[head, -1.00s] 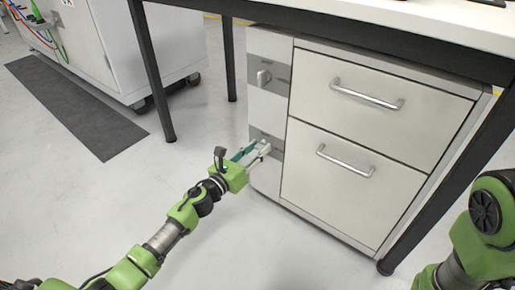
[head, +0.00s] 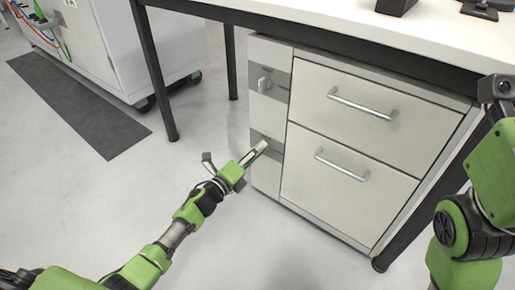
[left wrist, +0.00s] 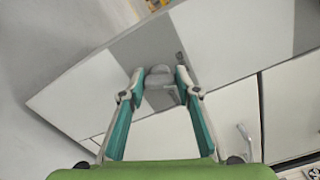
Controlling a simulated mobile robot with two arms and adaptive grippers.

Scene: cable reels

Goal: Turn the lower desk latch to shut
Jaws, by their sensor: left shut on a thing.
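The lower desk latch (left wrist: 160,80) is a grey knob on a darker grey band in the left wrist view. It lies between the tips of my left gripper (left wrist: 158,88), which is shut on it. In the head view my left gripper (head: 257,151) reaches the lower grey band (head: 266,146) of the narrow side panel and hides the latch there. The gripper is rolled so its fingers look nearly edge-on. The latch's exact angle is hard to tell. My right arm is at the right edge of the head view; its gripper is out of view.
An upper latch (head: 264,82) sits on its own grey band above. Beside the panel are two drawers with bar handles (head: 362,104) (head: 341,165). The desk top (head: 430,35) overhangs them, with dark legs (head: 155,75). Floor (head: 230,240) in front is clear.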

